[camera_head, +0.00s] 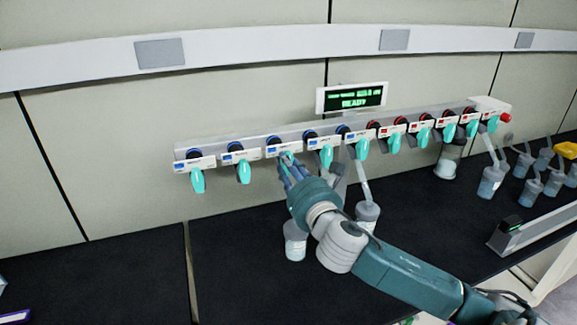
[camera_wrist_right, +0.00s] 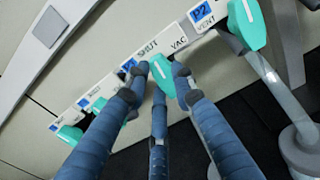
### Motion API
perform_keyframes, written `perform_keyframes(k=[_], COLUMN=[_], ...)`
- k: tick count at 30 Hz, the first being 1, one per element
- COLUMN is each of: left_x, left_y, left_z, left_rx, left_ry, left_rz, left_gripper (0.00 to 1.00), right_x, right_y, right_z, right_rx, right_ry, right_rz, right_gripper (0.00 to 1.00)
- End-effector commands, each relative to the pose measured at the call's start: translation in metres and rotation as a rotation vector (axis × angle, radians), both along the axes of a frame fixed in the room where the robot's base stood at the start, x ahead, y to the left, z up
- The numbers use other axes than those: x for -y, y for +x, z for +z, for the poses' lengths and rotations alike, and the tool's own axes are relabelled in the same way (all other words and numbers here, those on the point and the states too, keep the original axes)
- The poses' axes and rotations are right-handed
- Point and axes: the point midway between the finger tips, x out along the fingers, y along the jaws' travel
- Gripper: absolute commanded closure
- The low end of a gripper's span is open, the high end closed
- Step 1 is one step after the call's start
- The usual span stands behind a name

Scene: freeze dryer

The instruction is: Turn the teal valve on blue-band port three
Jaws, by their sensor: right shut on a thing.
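The teal valve (camera_head: 287,155) on the third blue-band port from the left is mostly hidden behind my fingers in the head view. In the right wrist view the teal valve (camera_wrist_right: 163,72) sits between the fingertips of my right gripper (camera_wrist_right: 160,84), below a plate marked SHUT and VAC. The blue number label on that plate is partly covered by a finger. My right gripper (camera_head: 288,167) is shut on this valve. The neighbouring valve to the right, beside a P2 label (camera_wrist_right: 202,13), is teal too (camera_wrist_right: 246,22). My left gripper is not in view.
Other teal valves (camera_head: 197,181) hang close on both sides along the manifold; the right-hand ports have red bands. Flasks (camera_head: 367,212) hang or stand below, one (camera_head: 295,246) near my wrist. A display (camera_head: 352,97) reads READY. The black bench (camera_head: 110,265) at left is clear.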

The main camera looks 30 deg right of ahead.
Motion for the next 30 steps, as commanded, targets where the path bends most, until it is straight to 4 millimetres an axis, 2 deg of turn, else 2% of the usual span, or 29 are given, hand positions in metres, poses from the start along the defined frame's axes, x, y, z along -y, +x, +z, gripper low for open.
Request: perform_keyframes(k=[21,30], left_x=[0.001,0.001], left_y=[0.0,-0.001], left_z=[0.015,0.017], left_rx=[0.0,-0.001], left_ry=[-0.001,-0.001], left_rz=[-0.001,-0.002], left_gripper=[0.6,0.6], right_x=[0.004,0.005], right_y=[-0.001,-0.001], right_z=[0.003,0.003], right_rx=[0.151,0.195], right_ry=[0.629,0.809], right_rz=[-0.001,0.0], right_gripper=[1.0,1.0])
